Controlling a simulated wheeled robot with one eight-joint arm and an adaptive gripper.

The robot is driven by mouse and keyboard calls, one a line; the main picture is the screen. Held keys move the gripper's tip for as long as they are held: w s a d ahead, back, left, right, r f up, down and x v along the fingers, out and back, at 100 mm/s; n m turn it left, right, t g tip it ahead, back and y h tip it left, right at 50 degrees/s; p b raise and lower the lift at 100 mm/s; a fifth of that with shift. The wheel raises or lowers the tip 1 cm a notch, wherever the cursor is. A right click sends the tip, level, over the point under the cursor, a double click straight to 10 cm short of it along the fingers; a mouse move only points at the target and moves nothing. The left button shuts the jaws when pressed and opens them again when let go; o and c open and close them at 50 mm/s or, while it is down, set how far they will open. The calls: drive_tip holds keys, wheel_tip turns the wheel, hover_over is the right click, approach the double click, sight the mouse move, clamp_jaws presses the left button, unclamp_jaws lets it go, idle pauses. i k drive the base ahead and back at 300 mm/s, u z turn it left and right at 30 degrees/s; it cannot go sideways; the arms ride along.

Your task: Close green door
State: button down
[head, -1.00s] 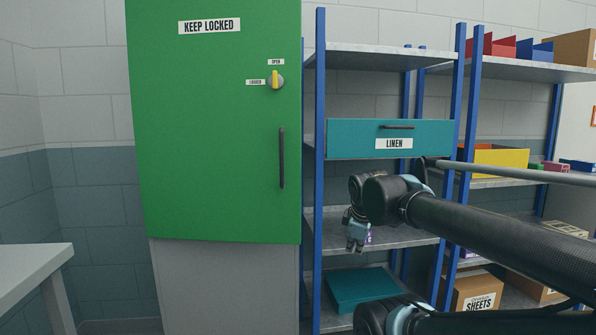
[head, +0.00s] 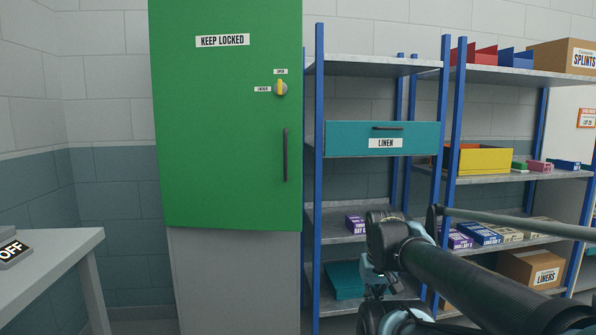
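The green door (head: 225,130) fills the upper front of a grey cabinet (head: 235,280) at left centre in the head view. It bears a "KEEP LOCKED" sign and a dark vertical handle (head: 286,155) near its right edge. The round knob (head: 281,88) has a yellow pointer standing upright, toward the "OPEN" label. The door looks nearly flush with the cabinet; I cannot tell whether it is fully shut. My gripper (head: 376,290) is low, right of the door and apart from it, partly hidden by my arm. Its fingers do not show clearly.
Blue-posted shelves (head: 338,66) stand right of the cabinet, with a teal "LINEN" drawer (head: 345,140), a yellow bin (head: 485,160) and boxes. A pale table (head: 60,245) with an "OFF" device (head: 12,252) stands at left. Floor before the cabinet is mostly out of view.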

sight(229, 147)
drive_tip(key=k, duration=1.25)
drive_tip(key=z, duration=0.75)
drive_tip(key=i, duration=1.6)
drive_tip(key=u, duration=0.65)
